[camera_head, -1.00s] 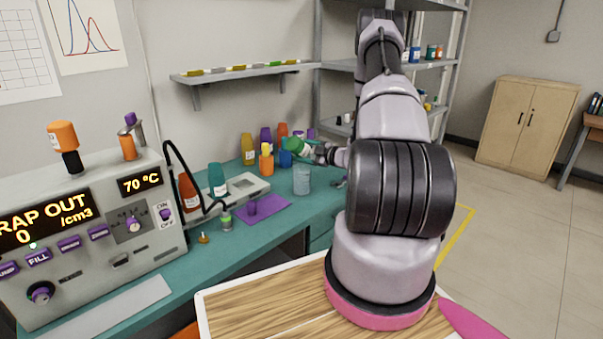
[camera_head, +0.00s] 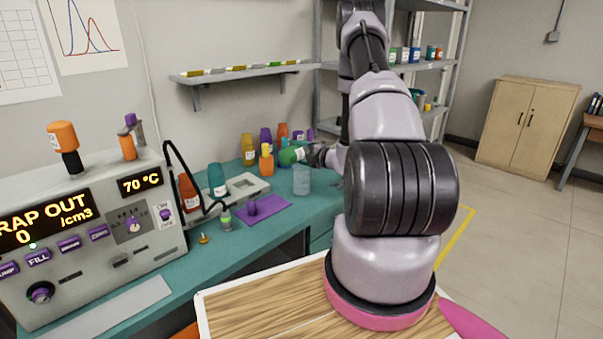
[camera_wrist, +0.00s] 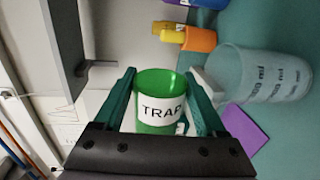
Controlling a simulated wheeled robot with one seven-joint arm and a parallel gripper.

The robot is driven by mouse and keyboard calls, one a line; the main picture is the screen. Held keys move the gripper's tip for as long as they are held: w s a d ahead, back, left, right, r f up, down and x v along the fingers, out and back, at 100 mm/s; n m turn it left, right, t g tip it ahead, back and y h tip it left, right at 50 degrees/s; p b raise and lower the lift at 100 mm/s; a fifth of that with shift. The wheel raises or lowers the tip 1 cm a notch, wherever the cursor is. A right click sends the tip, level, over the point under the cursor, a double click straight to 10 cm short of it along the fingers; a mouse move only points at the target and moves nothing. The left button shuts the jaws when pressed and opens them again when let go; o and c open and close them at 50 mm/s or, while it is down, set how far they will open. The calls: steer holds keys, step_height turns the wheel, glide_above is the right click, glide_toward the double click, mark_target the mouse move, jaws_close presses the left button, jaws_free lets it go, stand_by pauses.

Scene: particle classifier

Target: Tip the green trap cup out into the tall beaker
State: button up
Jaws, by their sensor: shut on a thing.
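The green trap cup (camera_wrist: 156,124) with its white TRAP label is between the two fingers of my gripper (camera_wrist: 165,95) in the wrist view. My gripper is shut on it. In the head view the green cup (camera_head: 291,155) is tilted, lying nearly on its side, with its mouth toward the left. It is held above and just left of the tall clear beaker (camera_head: 301,180). The beaker (camera_wrist: 262,82), with its printed marks, stands right of the cup in the wrist view. I cannot see what is inside the cup.
A yellow-orange bottle (camera_head: 266,158) stands close left of the green cup, with purple and orange bottles behind. A purple mat (camera_head: 266,212) lies left of the beaker. The control machine (camera_head: 95,235) fills the left of the bench.

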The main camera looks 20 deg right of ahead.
mark_target(298, 159)
steer(key=shift+s+a+f+n+h, duration=0.1)
steer(key=shift+a+n+h, duration=0.3)
steer(key=shift+n, duration=0.4)
steer(key=shift+s+a+n, duration=0.15)
steer(key=shift+a+n, duration=0.25)
steer(key=n, duration=0.3)
steer(key=a+f+n+t, duration=0.1)
steer(key=shift+s+n+h+b, duration=0.2)
steer(key=shift+n+h+b, duration=0.1)
steer(key=shift+h+b, duration=0.1)
steer(key=shift+s+a+f+n, duration=0.1)
steer(key=shift+a+f+n, duration=0.2)
steer(key=shift+n, duration=0.4)
steer(key=s+a+f+n+t+b, duration=0.1)
steer(key=s+a+n, duration=0.1)
steer(key=a+n, duration=0.4)
steer(key=shift+s+a+f+n+h, duration=0.15)
steer(key=shift+f+n+h, duration=0.2)
steer(key=shift+n, duration=0.35)
